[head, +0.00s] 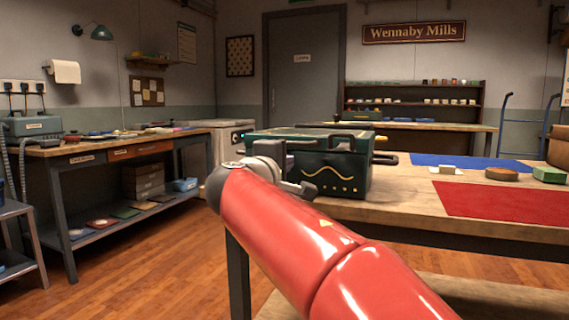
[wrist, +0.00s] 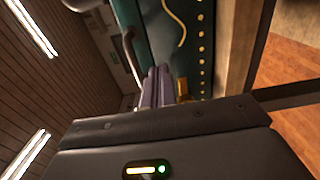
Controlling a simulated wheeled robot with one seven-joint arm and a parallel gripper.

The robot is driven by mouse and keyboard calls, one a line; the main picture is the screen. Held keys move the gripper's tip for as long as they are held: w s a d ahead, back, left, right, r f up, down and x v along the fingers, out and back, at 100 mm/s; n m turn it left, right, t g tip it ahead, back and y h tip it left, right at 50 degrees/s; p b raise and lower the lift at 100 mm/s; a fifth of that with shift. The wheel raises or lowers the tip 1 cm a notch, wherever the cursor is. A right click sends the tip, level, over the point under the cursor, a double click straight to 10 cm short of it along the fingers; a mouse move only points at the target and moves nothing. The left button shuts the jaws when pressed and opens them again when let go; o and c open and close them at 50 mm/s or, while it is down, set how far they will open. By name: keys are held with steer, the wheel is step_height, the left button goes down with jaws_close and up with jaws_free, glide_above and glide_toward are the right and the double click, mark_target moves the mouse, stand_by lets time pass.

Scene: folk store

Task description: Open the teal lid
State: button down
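The teal box (head: 345,175), very dark green with a gold wavy line and gold dots on its front, stands on the wooden table. Its lid (head: 300,132) looks down, with a dark handle (head: 343,136) at the front. In the wrist view the box front (wrist: 170,40) appears turned sideways, with a dark curved handle (wrist: 129,45) and a gold latch (wrist: 183,88). My gripper's purplish fingers (wrist: 157,88) lie close together beside the handle and latch. I cannot tell whether they hold the handle. My red arm hides part of the box in the head view.
Right of the box lie a blue mat (head: 475,161), a red mat (head: 490,201) and several small items, including a green block (head: 549,174). A workbench (head: 100,148) stands at the left. Open wooden floor (head: 150,245) lies between bench and table.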

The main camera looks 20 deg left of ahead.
mark_target(299, 156)
steer(key=shift+w+d+p, duration=0.15)
steer(key=shift+w+p, duration=0.3)
steer(key=shift+w, duration=0.9)
steer(key=shift+w+d+p, duration=0.1)
steer(key=shift+w+p, duration=0.35)
steer(key=shift+w, duration=0.9)
steer(key=shift+s+b, duration=0.3)
steer(key=shift+s, duration=0.05)
steer(key=shift+r+p, duration=1.05)
steer(key=shift+r, duration=0.25)
steer(key=shift+r, duration=0.1)
